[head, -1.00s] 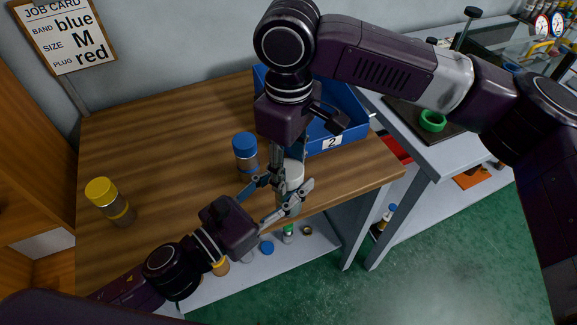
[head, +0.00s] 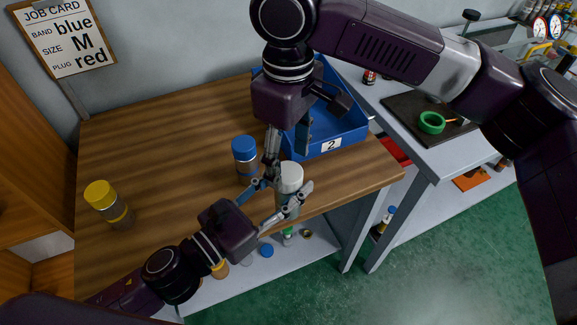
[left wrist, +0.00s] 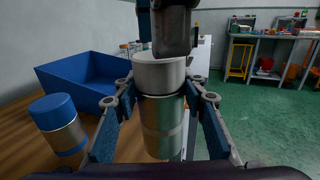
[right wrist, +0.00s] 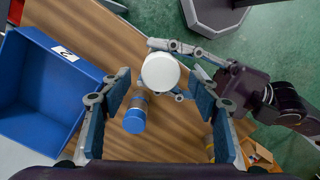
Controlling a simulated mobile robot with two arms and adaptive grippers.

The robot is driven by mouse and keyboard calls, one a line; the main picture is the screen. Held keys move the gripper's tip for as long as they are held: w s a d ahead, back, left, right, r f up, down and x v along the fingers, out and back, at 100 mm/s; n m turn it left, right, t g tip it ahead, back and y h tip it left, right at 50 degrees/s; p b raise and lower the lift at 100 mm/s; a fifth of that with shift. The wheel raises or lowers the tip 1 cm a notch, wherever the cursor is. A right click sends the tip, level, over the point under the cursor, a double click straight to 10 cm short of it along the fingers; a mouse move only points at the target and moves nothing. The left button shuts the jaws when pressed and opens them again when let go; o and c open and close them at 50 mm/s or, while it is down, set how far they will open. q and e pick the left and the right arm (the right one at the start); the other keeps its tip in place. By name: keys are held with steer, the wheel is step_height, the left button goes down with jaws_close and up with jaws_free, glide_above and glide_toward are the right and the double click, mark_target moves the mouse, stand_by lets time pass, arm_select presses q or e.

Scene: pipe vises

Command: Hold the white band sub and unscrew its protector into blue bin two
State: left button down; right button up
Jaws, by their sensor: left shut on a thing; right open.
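The white band sub (head: 288,205) is a grey metal cylinder with a white protector (head: 289,175) on its upper end. My left gripper (head: 280,200) is shut around its body and holds it upright at the table's front edge; the left wrist view shows the sub (left wrist: 163,125) between the fingers. My right gripper (head: 287,150) is open above the protector, its fingers pointing down. In the right wrist view the protector (right wrist: 160,72) shows beyond and between the open fingers, not gripped. Blue bin two (head: 345,138) stands just behind, marked 2, and looks empty.
A blue-capped sub (head: 245,160) stands close to the left of the held sub. A yellow-capped sub (head: 108,203) stands at the table's left. A green ring (head: 432,122) lies on a dark mat on the right bench. The table's middle is clear.

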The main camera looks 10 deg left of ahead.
mark_target(289, 171)
steer(key=shift+r, duration=0.5)
steer(key=shift+c, duration=1.4)
steer(key=m, duration=0.1)
steer(key=r+m, duration=0.1)
steer(key=m, duration=0.1)
steer(key=shift+w+r, duration=0.1)
steer(key=shift+r, duration=0.2)
steer(key=m, duration=0.1)
steer(key=r+m, duration=0.1)
steer(key=m, duration=0.1)
steer(key=shift+r+m, duration=0.25)
steer(key=shift+m, duration=0.05)
steer(key=shift+f, duration=3.9)
steer(key=c, duration=1)
steer(key=n, duration=0.6)
steer(key=shift+n, duration=0.4)
